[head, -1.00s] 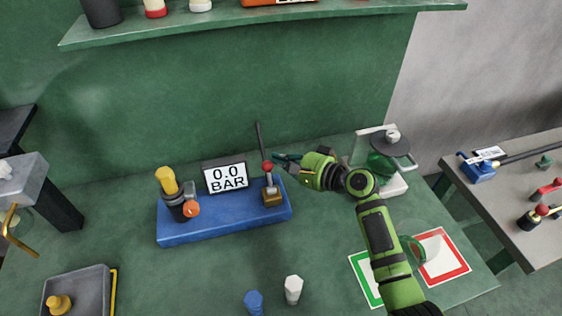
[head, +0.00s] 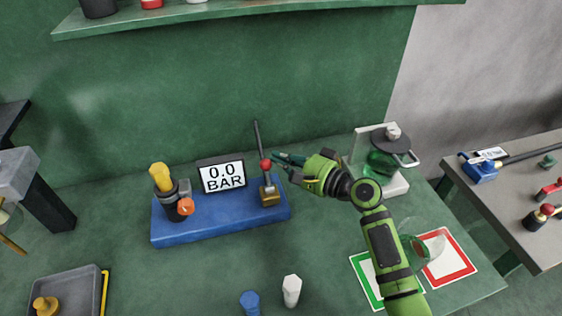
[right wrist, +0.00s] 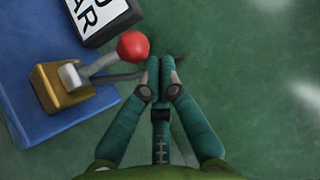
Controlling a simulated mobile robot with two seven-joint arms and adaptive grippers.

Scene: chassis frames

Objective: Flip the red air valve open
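The red air valve is a lever with a red ball knob (head: 265,165) on a brass block (head: 269,196) at the right end of a blue base (head: 220,222). In the head view the lever stands roughly upright. In the right wrist view the red knob (right wrist: 133,45) is just left of my right gripper's fingertips (right wrist: 160,62). My right gripper (head: 277,160) looks shut, its fingers together with nothing between them, beside the knob on its right. Whether it touches the knob cannot be told. My left gripper is not in view.
A gauge display (head: 222,176) reading 0.0 BAR stands on the blue base, left of the lever. A yellow-topped fitting (head: 162,178) is at its left end. A glass-jar device (head: 383,160) stands right of my gripper.

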